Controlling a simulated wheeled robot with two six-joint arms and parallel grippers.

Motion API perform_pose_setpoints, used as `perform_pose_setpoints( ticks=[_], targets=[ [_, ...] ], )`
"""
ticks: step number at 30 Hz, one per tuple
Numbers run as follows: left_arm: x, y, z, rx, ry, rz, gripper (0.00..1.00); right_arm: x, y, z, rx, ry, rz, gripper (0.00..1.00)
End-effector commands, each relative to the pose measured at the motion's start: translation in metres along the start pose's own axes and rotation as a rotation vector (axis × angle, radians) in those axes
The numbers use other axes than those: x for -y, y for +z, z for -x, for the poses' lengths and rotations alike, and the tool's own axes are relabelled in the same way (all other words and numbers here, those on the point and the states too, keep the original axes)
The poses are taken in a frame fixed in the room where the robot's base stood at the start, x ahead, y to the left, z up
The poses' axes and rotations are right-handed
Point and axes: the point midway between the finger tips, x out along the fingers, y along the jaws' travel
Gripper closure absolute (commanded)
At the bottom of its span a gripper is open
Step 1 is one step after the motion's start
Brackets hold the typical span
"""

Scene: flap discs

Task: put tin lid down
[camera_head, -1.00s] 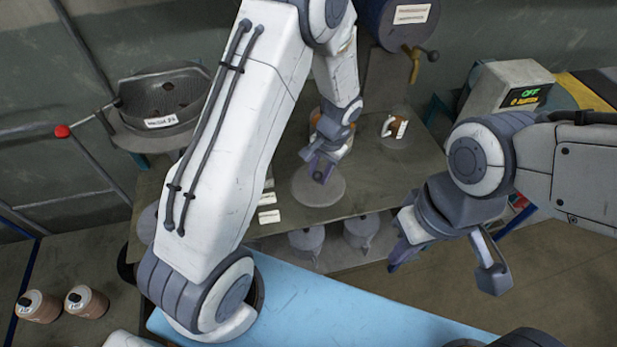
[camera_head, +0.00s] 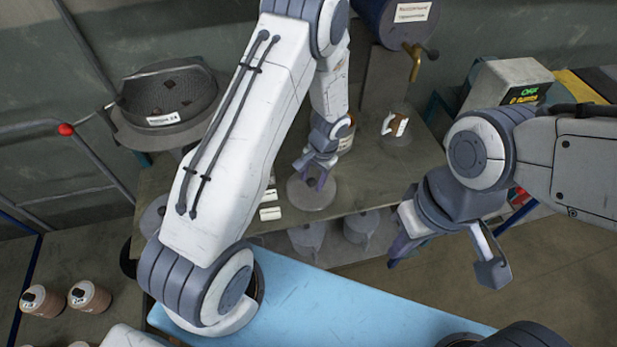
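The tin lid (camera_head: 311,200) is a flat grey disc with a small dark knob, near the front edge of the grey workbench (camera_head: 375,180). My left gripper (camera_head: 317,176) reaches down from above to the knob. Its fingertips are small and overlap the knob, so I cannot tell whether they grip it. I also cannot tell whether the lid rests on the bench or hangs just above it. A tin (camera_head: 346,138) with a pale label stands behind the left gripper, partly hidden by it. My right gripper (camera_head: 445,262) is open and empty, out to the right over the floor.
Pale labels (camera_head: 270,213) lie left of the lid. Grey funnel-like vessels (camera_head: 307,236) sit below the bench top. A dark labelled basin (camera_head: 168,98) is at left, two jars (camera_head: 90,296) at lower left.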

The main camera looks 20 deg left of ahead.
Motion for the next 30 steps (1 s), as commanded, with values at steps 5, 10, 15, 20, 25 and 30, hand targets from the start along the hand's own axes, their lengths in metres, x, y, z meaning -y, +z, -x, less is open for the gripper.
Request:
perform_pose_setpoints(
  ticks=[5,10,15,20,25,30],
  targets=[
    [0.000,0.000,0.001,0.000,0.000,0.000,0.34,0.000,0.000,0.001,0.000,0.000,0.000,1.00],
    [0.000,0.000,0.002,0.000,0.000,0.000,0.34,0.000,0.000,0.002,0.000,0.000,0.000,1.00],
    [0.001,-0.001,0.016,-0.005,-0.002,0.000,0.34,0.000,0.000,0.000,-0.001,0.000,0.000,1.00],
    [0.000,-0.002,0.048,-0.008,-0.002,-0.001,0.34,-0.001,0.000,-0.006,0.000,0.000,0.000,1.00],
    [0.001,-0.001,0.085,-0.007,-0.001,0.000,0.34,-0.001,0.001,-0.013,0.000,0.000,0.001,1.00],
    [0.000,-0.001,0.111,-0.004,-0.001,-0.001,0.34,-0.001,0.001,-0.018,0.000,0.000,0.001,1.00]
  ],
)
